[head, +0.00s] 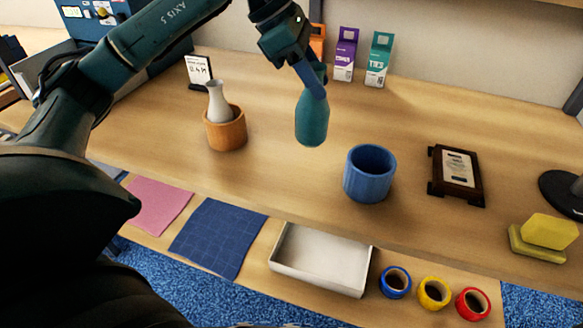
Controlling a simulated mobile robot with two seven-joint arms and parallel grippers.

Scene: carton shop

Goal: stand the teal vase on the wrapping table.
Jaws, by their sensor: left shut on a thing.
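The teal vase (311,120) hangs upright below my left gripper (315,82), which is shut on its upper part. The gripper's fingers hide part of the vase's neck. The vase appears to be above the wooden table (270,178), between an orange-brown pot and a blue pot; whether its base touches the tabletop is hard to tell. My left arm reaches in from the left across the upper part of the head view. My right gripper is not in view.
A white vase (218,104) stands in the orange-brown pot (226,132). The blue pot (369,175), a framed plaque (457,172) and yellow sponges (546,236) are to the right. Cartons (379,62) stand behind. A lower front ledge holds a white tray (318,283) and tape rolls (434,292).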

